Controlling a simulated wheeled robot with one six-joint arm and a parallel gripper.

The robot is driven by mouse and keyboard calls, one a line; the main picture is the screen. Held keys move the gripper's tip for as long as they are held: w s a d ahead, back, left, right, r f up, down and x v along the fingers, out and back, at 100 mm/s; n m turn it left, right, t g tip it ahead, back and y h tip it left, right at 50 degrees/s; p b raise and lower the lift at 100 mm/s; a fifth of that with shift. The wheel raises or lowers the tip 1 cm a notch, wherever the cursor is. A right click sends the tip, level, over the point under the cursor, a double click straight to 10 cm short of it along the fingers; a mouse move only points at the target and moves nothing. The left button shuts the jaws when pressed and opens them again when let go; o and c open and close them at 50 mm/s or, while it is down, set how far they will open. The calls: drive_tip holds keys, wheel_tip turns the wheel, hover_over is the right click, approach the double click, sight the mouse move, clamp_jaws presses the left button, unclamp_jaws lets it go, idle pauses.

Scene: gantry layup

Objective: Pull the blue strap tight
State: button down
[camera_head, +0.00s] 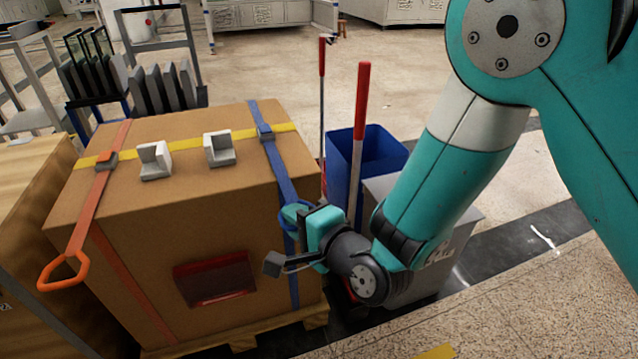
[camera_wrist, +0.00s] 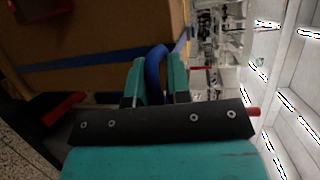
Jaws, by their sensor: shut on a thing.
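The blue strap (camera_head: 277,165) runs over the right part of the top of a large brown carton (camera_head: 190,204) and down its front face. My gripper (camera_head: 297,213) is at the carton's upper front edge, shut on the strap's blue loop handle. In the wrist view the blue loop handle (camera_wrist: 154,72) stands between the two teal fingers (camera_wrist: 155,85). The blue strap also crosses the carton face there (camera_wrist: 85,60). The fingers hide part of the loop.
An orange strap (camera_head: 97,195) with an orange loop handle (camera_head: 63,272) hangs at the carton's left. A yellow strap (camera_head: 185,146) and grey corner pieces (camera_head: 219,149) lie on top. A blue bin (camera_head: 372,150), red-and-white poles (camera_head: 360,120) and a grey box stand close right.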

drive_tip(key=shift+s+d+f, duration=0.25)
drive_tip(key=shift+s+f, duration=0.2)
drive_tip(key=c, duration=1.2)
unclamp_jaws()
drive_tip(key=shift+r, duration=0.15)
drive_tip(key=shift+w, duration=0.1)
